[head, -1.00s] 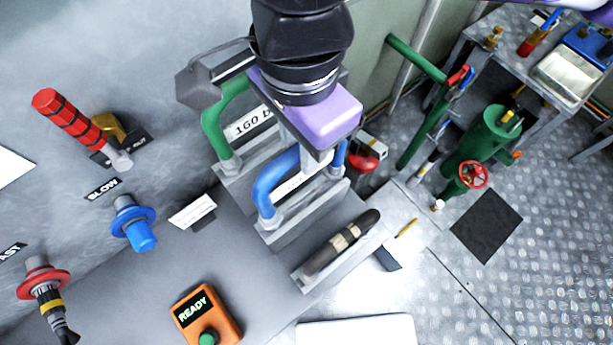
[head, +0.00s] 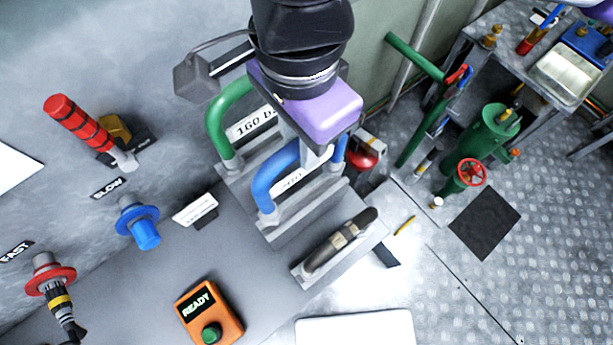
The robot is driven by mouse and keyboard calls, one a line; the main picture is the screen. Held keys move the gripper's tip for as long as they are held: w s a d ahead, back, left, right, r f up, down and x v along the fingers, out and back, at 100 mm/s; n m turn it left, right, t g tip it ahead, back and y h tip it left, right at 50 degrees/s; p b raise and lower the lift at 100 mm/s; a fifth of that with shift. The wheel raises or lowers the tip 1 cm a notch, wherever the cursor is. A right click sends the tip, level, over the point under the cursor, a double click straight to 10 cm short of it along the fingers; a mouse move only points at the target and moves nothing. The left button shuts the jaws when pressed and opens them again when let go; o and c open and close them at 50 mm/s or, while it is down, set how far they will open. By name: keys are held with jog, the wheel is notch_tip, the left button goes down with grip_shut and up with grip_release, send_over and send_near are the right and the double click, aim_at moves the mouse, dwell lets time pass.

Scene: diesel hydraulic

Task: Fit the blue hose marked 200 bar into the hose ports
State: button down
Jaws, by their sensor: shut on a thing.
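The blue hose (head: 266,186) is an arched piece with grey end fittings and a white label that is only partly readable. My gripper (head: 308,158) is shut on it from above, near the top of its arch. The hose is over the stepped grey rack, between the green hose and the dark hose; I cannot tell whether its ends touch the rack. Two ports show on the wall at left: one with a blue collar (head: 138,222) beside the SLOW label, and one with a red collar (head: 50,281) beside the FAST label.
A green hose (head: 215,120) marked 160 stands behind, and a dark hose (head: 340,242) lies in front on the rack. An orange READY box (head: 208,312) sits on the bench. A red-banded lever (head: 78,122) sticks out from the wall.

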jog(key=shift+r+p, duration=0.6)
jog(key=shift+r, duration=0.25)
dwell(0.4)
